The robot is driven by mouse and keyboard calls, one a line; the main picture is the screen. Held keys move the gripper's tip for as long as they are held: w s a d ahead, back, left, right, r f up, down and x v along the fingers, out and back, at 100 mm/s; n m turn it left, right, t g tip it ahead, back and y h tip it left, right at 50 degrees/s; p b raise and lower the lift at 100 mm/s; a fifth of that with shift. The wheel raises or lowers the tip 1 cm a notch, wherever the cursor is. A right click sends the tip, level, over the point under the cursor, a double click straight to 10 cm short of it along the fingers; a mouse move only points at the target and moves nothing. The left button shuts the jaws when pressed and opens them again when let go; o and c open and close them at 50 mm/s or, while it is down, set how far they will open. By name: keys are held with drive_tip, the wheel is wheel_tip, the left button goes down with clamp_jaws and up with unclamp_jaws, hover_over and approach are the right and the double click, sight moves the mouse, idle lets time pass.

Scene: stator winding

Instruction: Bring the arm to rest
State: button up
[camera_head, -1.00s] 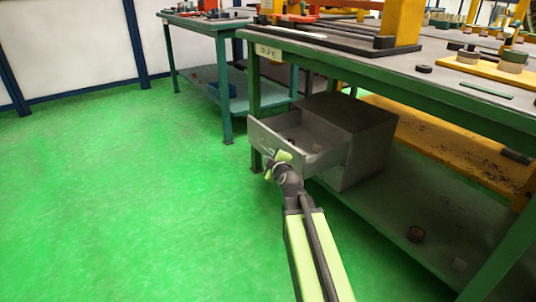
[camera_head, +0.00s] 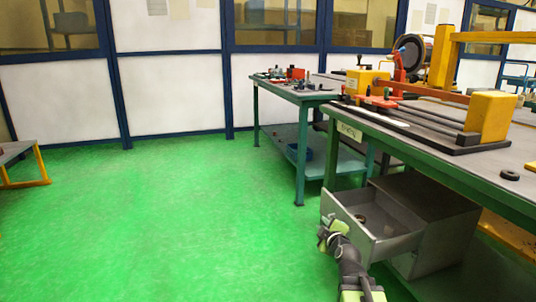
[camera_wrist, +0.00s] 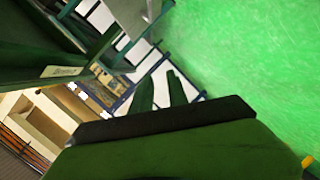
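My gripper (camera_head: 332,232) is at the end of my yellow-green and dark arm, low right of centre in the head view. It is close to the front panel of an open grey drawer (camera_head: 372,240); I cannot tell whether it touches. In the wrist view my gripper (camera_wrist: 160,90) shows two green fingers with a gap between them and nothing held. The drawer stays pulled out of a grey metal cabinet (camera_head: 450,235) under the green workbench (camera_head: 440,150). A small dark round item (camera_head: 360,218) lies inside the drawer.
A second green table (camera_head: 290,92) with tools stands farther back. A yellow frame (camera_head: 487,116) stands on the near bench, with a black ring (camera_head: 509,175) beside it. A yellow-legged table (camera_head: 38,168) is at the left edge. The green floor (camera_head: 170,220) is clear.

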drive_tip(key=s+a+f+m+g+y+p, duration=0.1)
drive_tip(key=s+a+m+g+y+p, duration=0.1)
drive_tip(key=s+a+g+p, duration=0.6)
drive_tip(key=s+d+f+m+g+h, duration=0.1)
drive_tip(key=s+f+m+g, duration=0.2)
drive_tip(key=s+m, duration=0.3)
drive_tip(key=s+d+f+m+g+h, duration=0.2)
drive_tip(key=s+f+m+g, duration=0.15)
drive_tip(key=s, duration=0.55)
wheel_tip(320, 180, up, 38)
drive_tip(key=m+p, duration=0.1)
drive_tip(key=p, duration=3.6)
drive_tip(key=shift+s+a, duration=0.25)
drive_tip(key=shift+a, duration=0.05)
drive_tip(key=shift+f+g, duration=0.1)
drive_tip(key=shift+g, duration=0.15)
